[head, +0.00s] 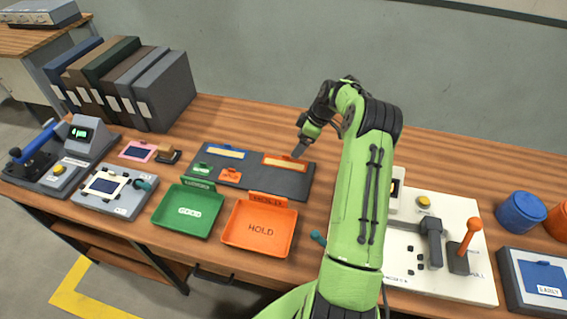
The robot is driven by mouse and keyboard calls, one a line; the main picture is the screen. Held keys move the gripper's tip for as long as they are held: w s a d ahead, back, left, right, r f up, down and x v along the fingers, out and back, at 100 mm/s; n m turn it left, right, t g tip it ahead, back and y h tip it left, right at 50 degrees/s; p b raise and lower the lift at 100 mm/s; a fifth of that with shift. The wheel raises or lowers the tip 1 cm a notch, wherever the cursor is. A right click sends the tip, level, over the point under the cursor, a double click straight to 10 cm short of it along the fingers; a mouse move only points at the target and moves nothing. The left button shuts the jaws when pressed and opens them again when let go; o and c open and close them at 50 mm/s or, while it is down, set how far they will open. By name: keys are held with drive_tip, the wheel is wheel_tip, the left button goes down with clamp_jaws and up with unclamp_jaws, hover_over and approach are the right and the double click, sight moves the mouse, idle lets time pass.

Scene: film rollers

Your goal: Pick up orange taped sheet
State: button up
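An orange sheet (280,162) with a paler strip along it lies on the dark grey mat (262,183), at the mat's back right. My gripper (299,151) points down at the right part of this sheet and overlaps its edge in the picture. I cannot tell whether the fingertips touch it or hover above it. The fingers are small and dark here, so their opening does not show. A blue-edged strip (226,151) lies to the left on the same mat, with a small green tag (201,168) and a small orange tag (231,175) in front.
A green GOOD tray (188,228) and an orange HOLD tray (260,248) stand in front of the mat. Binders (165,92) stand at the back left. A white panel (480,275) with an orange-knobbed lever (468,238) is right of my arm.

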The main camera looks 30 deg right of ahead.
sight(286, 163)
drive_tip(key=x, duration=0.3)
drive_tip(key=shift+w+f, duration=0.1)
drive_tip(key=shift+f, duration=0.15)
drive_tip(key=b+x, duration=0.1)
drive_tip(key=x, duration=0.4)
drive_tip(key=shift+a+f, duration=0.25)
drive_tip(key=shift+f, duration=0.05)
drive_tip(key=c, duration=1.2)
